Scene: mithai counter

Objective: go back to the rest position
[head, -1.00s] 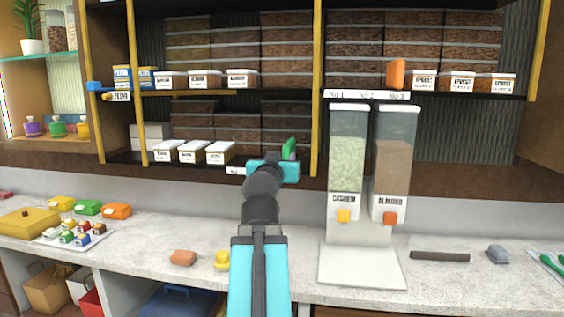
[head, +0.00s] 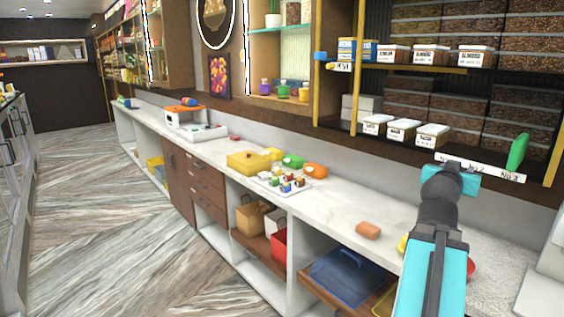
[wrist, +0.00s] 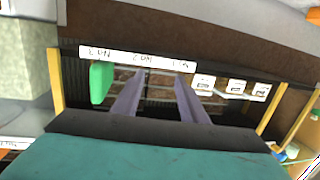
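My gripper (wrist: 160,80) shows in the wrist view with its two pale fingers apart and nothing between them. In the head view my arm rises at the lower right, and the teal gripper body (head: 452,182) is in front of the lower shelf; its fingers are hidden there. A green upright piece (head: 518,151) stands at the shelf edge to the right of the gripper. It also shows in the wrist view (wrist: 102,82), left of the fingers and apart from them.
White-lidded boxes (head: 403,129) stand on the lower shelf left of the gripper. The counter (head: 345,205) below holds an orange-brown block (head: 368,230), a tray of small coloured pieces (head: 262,180) and a yellow box (head: 248,162). Open floor (head: 100,220) lies at the left.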

